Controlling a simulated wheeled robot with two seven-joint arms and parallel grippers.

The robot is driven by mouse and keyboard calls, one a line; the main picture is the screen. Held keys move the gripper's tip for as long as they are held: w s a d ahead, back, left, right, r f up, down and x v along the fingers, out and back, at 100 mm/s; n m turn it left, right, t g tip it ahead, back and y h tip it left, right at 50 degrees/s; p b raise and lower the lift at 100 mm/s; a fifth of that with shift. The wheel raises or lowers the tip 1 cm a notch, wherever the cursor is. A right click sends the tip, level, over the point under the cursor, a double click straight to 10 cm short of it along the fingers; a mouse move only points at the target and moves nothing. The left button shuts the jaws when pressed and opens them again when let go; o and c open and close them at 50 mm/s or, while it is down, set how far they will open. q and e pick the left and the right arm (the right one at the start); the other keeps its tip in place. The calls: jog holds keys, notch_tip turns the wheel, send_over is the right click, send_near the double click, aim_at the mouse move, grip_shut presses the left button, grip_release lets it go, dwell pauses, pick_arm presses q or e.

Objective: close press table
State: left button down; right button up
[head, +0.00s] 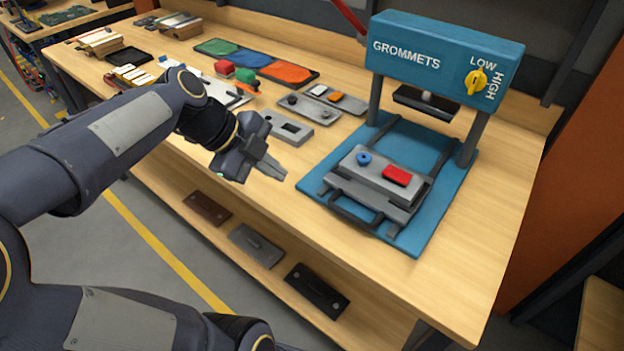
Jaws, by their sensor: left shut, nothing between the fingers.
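The blue grommet press (445,58) stands on the workbench, with a dark press head (428,100) under its top housing. Its grey press table (355,185) sits forward of the head on dark rails over the blue base plate (425,240). A blue ring (363,158) and a red block (397,175) lie on the table. A dark handle (345,212) runs along the table's front. My left gripper (273,169) is shut and empty, left of the press and apart from the table and handle. My right gripper is not in view.
Small grey fixtures (286,128) lie on the bench behind my left gripper. Trays of green, blue and orange material (287,73) are farther back. The lower shelf holds dark plates (317,291). Bare bench lies between my left gripper and the base plate.

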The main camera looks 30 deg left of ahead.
aim_at(343, 159)
pick_arm(q)
jog(key=x, duration=0.9)
jog(key=shift+d+f, duration=0.2)
jog(key=shift+f, duration=0.05)
jog(key=w+p, duration=0.1)
jog(key=w, duration=0.2)
jog(key=shift+w+d+p, duration=0.15)
jog(key=shift+w+p, duration=0.1)
jog(key=shift+p, duration=0.05)
jog(key=shift+w, duration=0.4)
jog(key=shift+w, duration=0.1)
jog(key=w, duration=0.3)
jog(key=w+b, duration=0.1)
jog(key=w, duration=0.1)
jog(key=w+d+b, duration=0.1)
jog(key=w, duration=0.2)
jog(key=shift+w+f, duration=0.15)
jog(key=shift+w, duration=0.15)
jog(key=w, duration=1)
jog(key=shift+w+d+p, duration=0.3)
jog(key=shift+p, duration=0.05)
jog(key=shift+r, duration=0.2)
jog(key=shift+w, duration=0.1)
